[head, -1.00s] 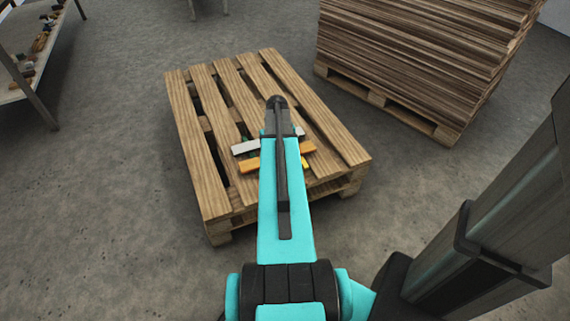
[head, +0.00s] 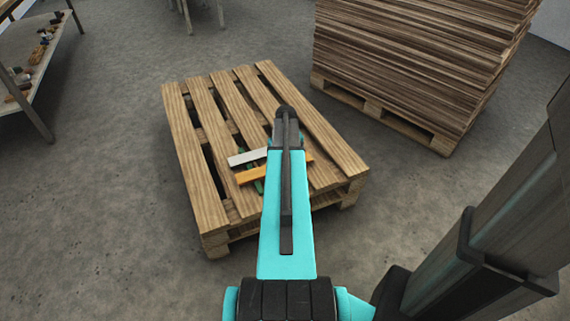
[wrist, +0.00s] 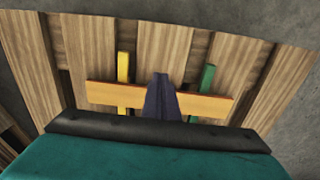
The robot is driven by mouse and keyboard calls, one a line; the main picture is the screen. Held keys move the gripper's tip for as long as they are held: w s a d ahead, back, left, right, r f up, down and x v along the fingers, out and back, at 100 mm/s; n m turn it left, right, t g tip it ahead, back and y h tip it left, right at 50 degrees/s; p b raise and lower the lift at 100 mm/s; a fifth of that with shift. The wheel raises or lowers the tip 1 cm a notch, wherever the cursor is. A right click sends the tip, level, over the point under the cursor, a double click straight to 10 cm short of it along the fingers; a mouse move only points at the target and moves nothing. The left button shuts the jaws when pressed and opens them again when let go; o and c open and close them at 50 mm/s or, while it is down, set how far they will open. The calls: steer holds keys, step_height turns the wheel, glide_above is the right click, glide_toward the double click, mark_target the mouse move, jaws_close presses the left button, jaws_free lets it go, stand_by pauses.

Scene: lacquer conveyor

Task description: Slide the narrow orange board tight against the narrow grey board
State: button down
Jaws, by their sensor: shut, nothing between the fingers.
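The narrow orange board (head: 255,175) lies crosswise over the pallet, with its middle behind my arm in the head view. The narrow grey board (head: 246,157) lies farther back, roughly parallel, with a gap between the two. In the wrist view the orange board (wrist: 210,104) spans the middle, across a yellow strip (wrist: 123,68) and a green strip (wrist: 207,78). My gripper (wrist: 160,78) is shut and empty, its tip overlapping the orange board's middle; I cannot tell whether they touch. The grey board is not visible in the wrist view.
The boards are on a slatted wooden pallet (head: 192,165) with open gaps. A tall stack of wooden sheets (head: 410,60) stands at the back right. A shelf with small items (head: 40,62) is at the left. Grey floor around the pallet is clear.

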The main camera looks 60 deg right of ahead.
step_height(320, 180, down, 8)
steer(key=shift+r+b, duration=0.2)
steer(key=shift+b, duration=0.55)
steer(key=shift+w+d+f, duration=0.25)
steer(key=shift+w+d, duration=0.45)
steer(key=shift+w, duration=0.15)
steer(key=shift+w+d+b, duration=0.35)
steer(key=shift+w+d, duration=0.15)
steer(key=shift+w, duration=0.25)
steer(key=shift+w+r, duration=0.1)
steer(key=shift+w+d+p, duration=0.65)
steer(key=shift+w, duration=0.1)
steer(key=shift+w+d+p, duration=0.4)
steer(key=shift+w+d, duration=0.1)
steer(key=shift+w, duration=0.15)
steer(key=shift+w+d+p, duration=0.35)
steer(key=shift+w+d, duration=0.1)
steer(key=shift+w, duration=0.2)
steer(key=shift+s+a, duration=0.15)
